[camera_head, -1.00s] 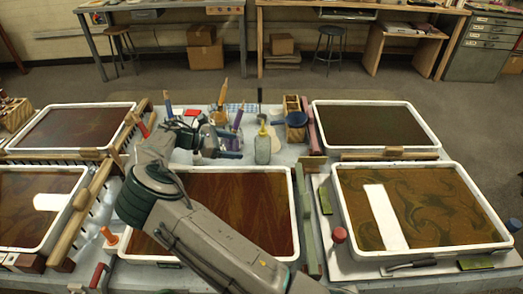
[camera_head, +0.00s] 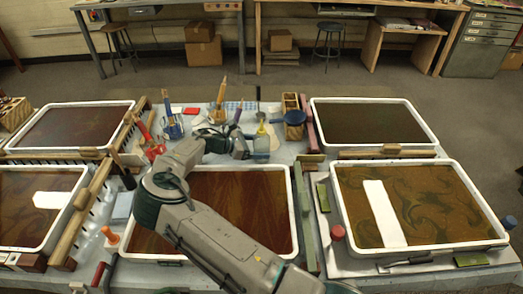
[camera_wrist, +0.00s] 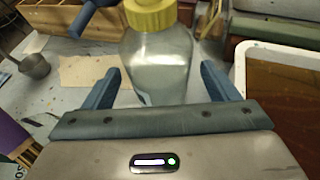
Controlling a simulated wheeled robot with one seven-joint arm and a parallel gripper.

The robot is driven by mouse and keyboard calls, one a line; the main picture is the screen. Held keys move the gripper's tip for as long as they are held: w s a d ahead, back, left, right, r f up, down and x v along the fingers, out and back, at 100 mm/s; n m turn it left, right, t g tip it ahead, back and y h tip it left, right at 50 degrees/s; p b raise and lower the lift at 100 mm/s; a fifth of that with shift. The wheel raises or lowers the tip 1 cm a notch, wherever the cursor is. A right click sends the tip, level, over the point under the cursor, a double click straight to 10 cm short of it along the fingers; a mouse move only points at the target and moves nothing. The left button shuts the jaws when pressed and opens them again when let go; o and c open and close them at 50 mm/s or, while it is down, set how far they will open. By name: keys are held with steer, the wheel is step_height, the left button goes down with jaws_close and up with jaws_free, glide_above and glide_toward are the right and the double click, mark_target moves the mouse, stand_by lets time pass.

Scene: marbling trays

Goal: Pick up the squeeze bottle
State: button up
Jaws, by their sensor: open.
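The squeeze bottle (camera_head: 262,141) stands upright on the table behind the front middle tray. It has a clear, pale body and a yellow cap. In the wrist view the bottle (camera_wrist: 158,62) stands between the two blue fingers of my gripper (camera_wrist: 160,80). The fingers are spread, with a gap visible on each side of the bottle's body. The lower part of the bottle is hidden behind the gripper's crossbar. In the head view my gripper (camera_head: 250,149) is at the left side of the bottle and partly covers it.
Cups with brushes (camera_head: 172,127) stand to the left. Marbling trays lie in front (camera_head: 296,215) and at the back right (camera_head: 433,138).

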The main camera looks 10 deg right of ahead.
steer(key=shift+x, duration=0.9)
steer(key=c, duration=0.8)
steer(key=shift+r, duration=0.1)
